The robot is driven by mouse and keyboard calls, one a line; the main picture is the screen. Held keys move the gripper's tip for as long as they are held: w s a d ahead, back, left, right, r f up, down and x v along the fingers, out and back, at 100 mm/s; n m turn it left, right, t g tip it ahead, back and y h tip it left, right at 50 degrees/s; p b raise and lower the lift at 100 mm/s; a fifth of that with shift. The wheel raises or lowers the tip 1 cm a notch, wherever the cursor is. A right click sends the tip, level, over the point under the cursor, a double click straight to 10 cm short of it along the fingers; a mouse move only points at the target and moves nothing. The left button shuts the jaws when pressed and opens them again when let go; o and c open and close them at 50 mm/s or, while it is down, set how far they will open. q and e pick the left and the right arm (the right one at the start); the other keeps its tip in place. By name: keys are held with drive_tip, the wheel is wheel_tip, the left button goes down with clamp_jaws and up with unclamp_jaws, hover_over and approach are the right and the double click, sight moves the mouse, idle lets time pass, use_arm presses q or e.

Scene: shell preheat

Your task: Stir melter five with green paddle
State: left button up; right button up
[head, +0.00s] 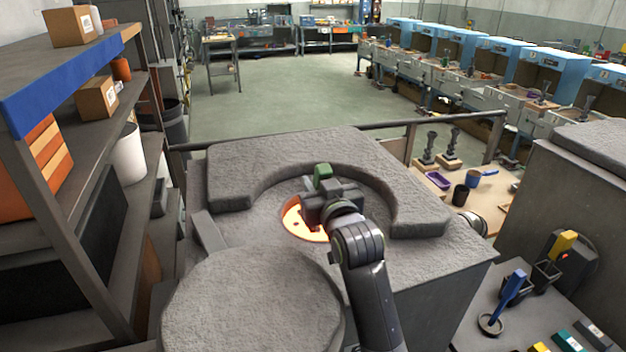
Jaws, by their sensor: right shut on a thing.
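The melter (300,150) is a grey rough-textured block with a round opening (292,218) that glows orange. No number is readable on it. The green paddle (322,171) shows only as a short green handle top above my right gripper (325,205). My right gripper is shut on the paddle and sits right over the glowing opening. The paddle's lower end is hidden by the gripper, so I cannot tell how deep it reaches. My left gripper is not in view.
A round grey lid (255,305) lies in front of the opening. A shelf (75,85) stands close at left. At right, a blue-handled paddle (514,288) and a yellow-handled one (562,245) stand on a grey bench. A wooden bench (490,205) lies behind.

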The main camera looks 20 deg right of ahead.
drive_tip(key=shift+s+d+r, duration=0.1)
drive_tip(key=shift+s+d, duration=0.15)
drive_tip(key=shift+s, duration=0.35)
drive_tip(key=shift+s+d, duration=0.2)
drive_tip(key=shift+s, duration=0.4)
drive_tip(key=shift+w, duration=0.1)
